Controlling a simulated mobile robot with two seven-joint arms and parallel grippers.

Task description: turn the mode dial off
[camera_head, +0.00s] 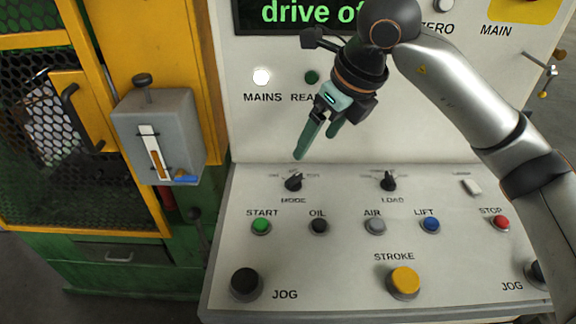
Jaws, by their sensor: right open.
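The mode dial (294,182) is a small black knob above the MODE label on the sloped white control panel. Its pointer is tilted toward the upper right; the markings around it are too small to read. My right gripper (314,147) is open and empty, with dark green fingers pointing down and left. Its fingertips are just above the mode dial in the picture and appear apart from it. My left gripper is not in view.
The load dial (388,181) stands right of the mode dial. Below are the green start (261,225), black oil (319,225), grey air (375,225), blue lift (431,224) and red stop (501,222) buttons. A grey gauge box (158,137) is at left.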

